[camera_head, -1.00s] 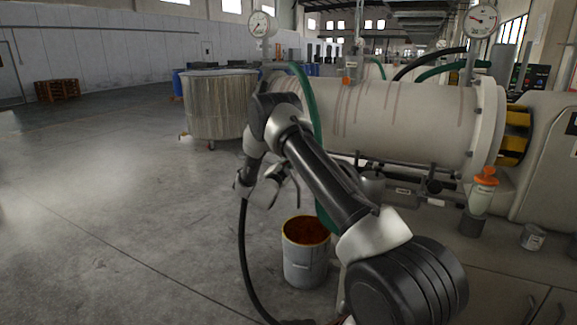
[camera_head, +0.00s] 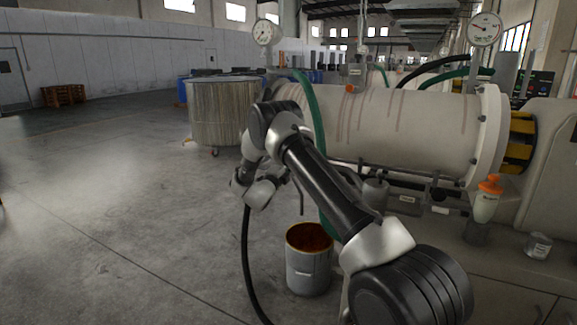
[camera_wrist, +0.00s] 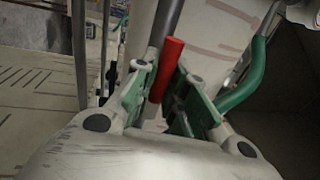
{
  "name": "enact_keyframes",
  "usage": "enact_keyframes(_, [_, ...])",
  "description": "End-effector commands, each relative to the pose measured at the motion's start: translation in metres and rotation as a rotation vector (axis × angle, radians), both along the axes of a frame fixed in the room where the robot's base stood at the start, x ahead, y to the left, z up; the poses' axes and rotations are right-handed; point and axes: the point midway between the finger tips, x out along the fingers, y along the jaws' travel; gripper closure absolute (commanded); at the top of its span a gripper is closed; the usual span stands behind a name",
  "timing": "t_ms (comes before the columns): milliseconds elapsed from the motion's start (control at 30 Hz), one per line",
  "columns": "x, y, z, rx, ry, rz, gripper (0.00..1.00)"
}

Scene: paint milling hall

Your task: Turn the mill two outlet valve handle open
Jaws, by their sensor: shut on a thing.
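In the wrist view, a red valve handle (camera_wrist: 172,62) stands between the green-edged fingers of my gripper (camera_wrist: 167,88). My gripper is shut on the handle, which slants slightly from upper right to lower left. In the head view, my gripper is largely hidden behind the wrist of my arm, and the handle does not show there. The mill (camera_head: 420,130) is a large pale horizontal cylinder with reddish streaks. The valve body and which way it stands cannot be made out.
An open bucket of reddish-brown paint (camera_head: 306,275) stands on the floor below my wrist. A green hose (camera_head: 312,105) runs down the mill's near side. A large metal vat (camera_head: 222,112) stands behind. A bench at right holds an orange-topped bottle (camera_head: 487,200) and a can (camera_head: 538,246). Floor at left is clear.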

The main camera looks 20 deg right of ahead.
Motion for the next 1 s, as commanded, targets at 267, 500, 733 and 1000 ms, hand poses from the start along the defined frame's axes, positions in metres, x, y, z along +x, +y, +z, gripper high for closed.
enact_keyframes(267, [-0.0009,-0.0003,-0.001,0.008,-0.007,-0.002,1.0])
enact_keyframes(500, [-0.001,-0.0004,-0.0011,0.009,-0.006,-0.002,0.75])
enact_keyframes(733, [-0.0005,-0.0003,-0.0004,0.007,-0.006,-0.001,0.64])
enact_keyframes(1000, [-0.0061,0.0083,-0.0025,0.007,-0.004,0.001,0.64])
